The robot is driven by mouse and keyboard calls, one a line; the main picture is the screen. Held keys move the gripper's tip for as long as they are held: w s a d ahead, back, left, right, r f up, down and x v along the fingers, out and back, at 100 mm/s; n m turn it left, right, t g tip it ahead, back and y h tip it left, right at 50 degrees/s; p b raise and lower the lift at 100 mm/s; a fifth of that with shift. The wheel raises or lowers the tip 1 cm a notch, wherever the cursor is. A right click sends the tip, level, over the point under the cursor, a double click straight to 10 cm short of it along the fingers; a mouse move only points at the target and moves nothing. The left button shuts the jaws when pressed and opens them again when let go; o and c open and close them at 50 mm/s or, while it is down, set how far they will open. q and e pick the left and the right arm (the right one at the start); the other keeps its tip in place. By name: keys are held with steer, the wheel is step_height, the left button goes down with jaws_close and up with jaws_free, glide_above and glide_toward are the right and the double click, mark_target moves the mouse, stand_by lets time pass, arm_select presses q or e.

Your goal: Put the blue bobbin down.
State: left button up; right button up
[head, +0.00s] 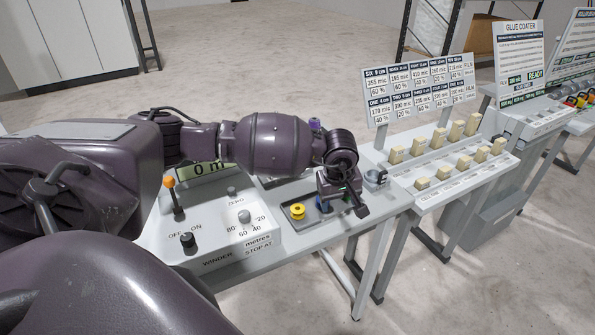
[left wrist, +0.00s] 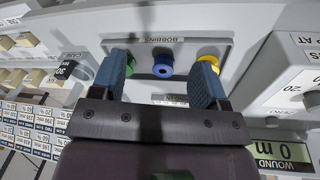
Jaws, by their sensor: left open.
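The blue bobbin (left wrist: 163,66) sits in the middle of the bobbin tray (left wrist: 140,44) in the left wrist view, between a green bobbin (left wrist: 130,65) and a yellow bobbin (left wrist: 208,62). In the head view the blue bobbin (head: 322,206) is mostly hidden by my left gripper (head: 345,200), and the yellow bobbin (head: 298,211) stands clear to its left. My left gripper, also in the left wrist view (left wrist: 161,64), is open. Its two blue-grey fingers are apart on either side of the blue bobbin, with gaps visible. My right gripper is not in view.
The winder panel (head: 214,238) with switches and a dial is left of the tray. Further right is a rack of cream blocks (head: 437,172) below label boards (head: 420,90), then the glue coater (head: 520,60).

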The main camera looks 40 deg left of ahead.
arm_select(q)
steer(key=s+d+f+n+g+h, duration=0.1)
steer(key=s+d+f+n+h, duration=0.15)
steer(key=d, duration=0.25)
steer(key=s+d+f+n+g+h, duration=0.1)
steer(key=s+d+f+h, duration=0.15)
steer(key=d, duration=0.35)
steer(key=s+d+r+n+t+h, duration=0.3)
steer(key=d+n+h, duration=0.25)
steer(key=n, duration=0.25)
steer(key=s+d+r+n+t+h, duration=0.2)
steer(key=s+d+n+t+h, duration=0.15)
steer(key=n+h, duration=0.4)
steer(key=a+f+n+t+y, duration=0.2)
steer(key=a+n+t+y, duration=0.25)
steer(key=n, duration=0.75)
steer(key=a+f+n+t+y, duration=0.25)
steer(key=n+t+y, duration=0.3)
steer(key=n, duration=0.65)
steer(key=s+a+f+n+g+y, duration=0.4)
steer(key=s+a+f+n+y, duration=0.4)
steer(key=n, duration=1)
steer(key=s+a+f, duration=0.2)
steer(key=s+f, duration=0.1)
steer(key=s, duration=0.1)
steer(key=shift+a+f+g, duration=0.35)
steer(key=shift+a+f, duration=0.05)
